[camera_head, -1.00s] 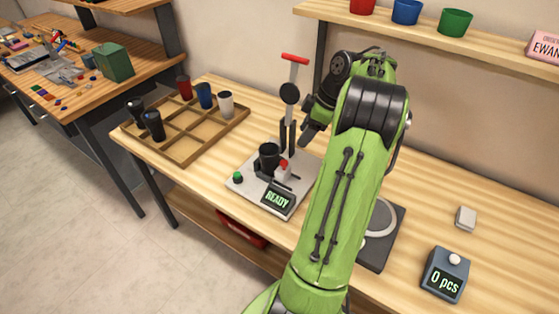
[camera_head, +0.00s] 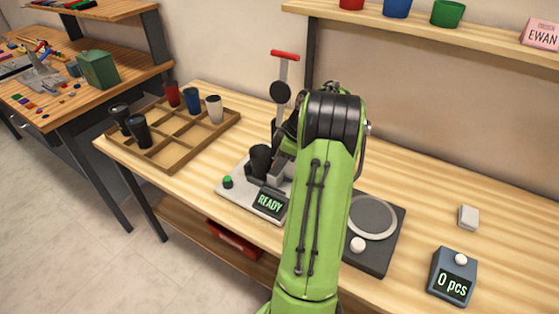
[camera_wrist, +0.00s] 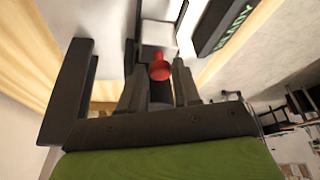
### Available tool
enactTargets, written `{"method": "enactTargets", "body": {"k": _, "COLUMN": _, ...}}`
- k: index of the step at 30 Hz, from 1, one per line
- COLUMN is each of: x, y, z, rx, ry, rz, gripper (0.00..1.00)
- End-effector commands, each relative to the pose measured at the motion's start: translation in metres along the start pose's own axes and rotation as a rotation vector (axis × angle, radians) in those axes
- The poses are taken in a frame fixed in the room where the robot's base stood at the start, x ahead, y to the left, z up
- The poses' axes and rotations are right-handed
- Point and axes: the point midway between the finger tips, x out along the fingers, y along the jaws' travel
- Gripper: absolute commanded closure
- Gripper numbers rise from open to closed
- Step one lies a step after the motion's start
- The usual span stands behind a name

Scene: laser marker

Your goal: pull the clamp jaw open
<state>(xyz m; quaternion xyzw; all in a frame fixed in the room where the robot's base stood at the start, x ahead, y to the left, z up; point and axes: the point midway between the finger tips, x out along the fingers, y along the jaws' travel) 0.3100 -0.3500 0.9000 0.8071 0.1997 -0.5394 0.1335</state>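The laser marker (camera_head: 232,190) stands on the bench with a tall post and a lit READY display (camera_head: 270,202). A black cup (camera_head: 260,160) sits upright on it. The grey clamp jaw (camera_head: 279,175) is beside the cup, partly hidden by my arm. In the wrist view the jaw's pale grey block (camera_wrist: 157,33) and its red knob (camera_wrist: 160,67) are straight ahead. My gripper (camera_wrist: 158,75) has its fingers apart, one on each side of the knob. I cannot tell whether they touch it. In the head view my arm hides the fingers.
A divided wooden tray (camera_head: 180,150) with several cups stands at left. A dark plate with a round pad (camera_head: 372,217) lies right of my arm. A counter box (camera_head: 452,275) reads 0 pcs. A shelf (camera_head: 430,35) hangs above. The bench at right is mostly clear.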

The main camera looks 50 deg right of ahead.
Motion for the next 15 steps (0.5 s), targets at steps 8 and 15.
{"method": "enactTargets", "body": {"k": 8, "x": -0.0002, "y": 0.0, "z": 0.0, "rx": 0.0, "ry": 0.0, "rz": 0.0, "gripper": 1.0}}
{"method": "enactTargets", "body": {"k": 15, "x": -0.0025, "y": -0.002, "z": 0.0056, "rx": 0.002, "ry": -0.001, "rz": 0.001, "gripper": 1.0}}
